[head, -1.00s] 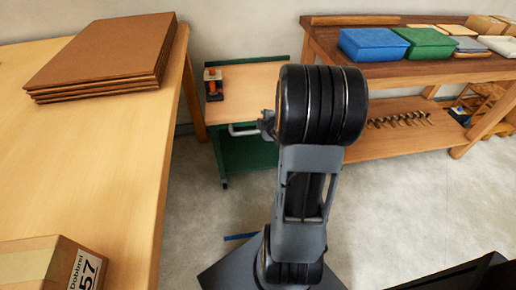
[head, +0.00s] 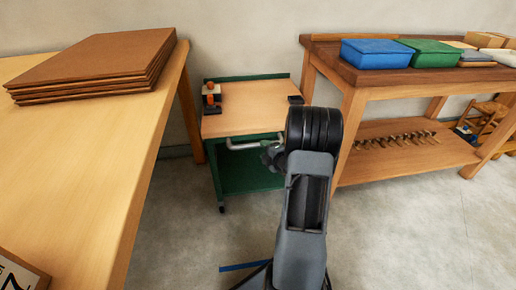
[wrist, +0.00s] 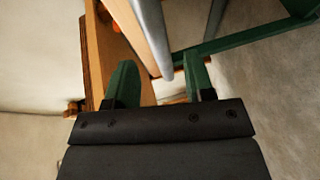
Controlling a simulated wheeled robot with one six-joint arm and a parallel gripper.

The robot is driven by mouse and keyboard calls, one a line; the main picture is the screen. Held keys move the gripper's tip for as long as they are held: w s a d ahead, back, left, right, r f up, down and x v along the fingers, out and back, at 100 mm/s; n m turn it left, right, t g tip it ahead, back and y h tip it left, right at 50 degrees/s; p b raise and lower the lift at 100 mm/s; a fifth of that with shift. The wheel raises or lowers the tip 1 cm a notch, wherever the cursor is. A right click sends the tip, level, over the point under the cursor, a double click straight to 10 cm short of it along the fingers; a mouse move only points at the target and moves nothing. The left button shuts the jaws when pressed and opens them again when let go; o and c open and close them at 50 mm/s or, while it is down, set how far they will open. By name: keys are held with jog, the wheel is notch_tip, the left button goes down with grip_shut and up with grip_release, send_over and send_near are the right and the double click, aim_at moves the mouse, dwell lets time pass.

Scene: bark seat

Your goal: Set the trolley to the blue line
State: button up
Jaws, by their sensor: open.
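The trolley (head: 245,107) has a pale wooden top, a green frame and lower shelf, and a grey handle (head: 255,142) on its near side. It stands between the left table and the workbench. The blue line (head: 245,266) lies on the floor nearer to me, partly hidden by my arm. My gripper (head: 270,152) is at the right end of the handle, partly hidden in the head view. In the wrist view my gripper (wrist: 160,80) has its fingers apart. A grey bar (wrist: 152,35) reaches toward the gap between them; I cannot tell whether it is inside.
A long table (head: 90,150) with stacked brown boards (head: 95,65) runs along the left. A workbench (head: 400,75) with a blue box (head: 376,54) and a green box (head: 428,53) stands right of the trolley. An orange-and-black item (head: 211,98) sits on the trolley top. Floor between is clear.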

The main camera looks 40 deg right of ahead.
aim_at(258, 145)
jog(key=shift+w+d+f+b, duration=0.1)
jog(key=shift+w+f+b, duration=0.05)
jog(key=shift+w, duration=0.7)
jog(key=shift+w+a+f+b, duration=0.1)
jog(key=shift+w+f+b, duration=0.1)
jog(key=shift+w, duration=0.7)
jog(key=shift+w+d+f+b, duration=0.1)
jog(key=shift+w+f+b, duration=0.05)
jog(key=shift+w, duration=0.7)
jog(key=shift+c, duration=0.3)
grip_shut()
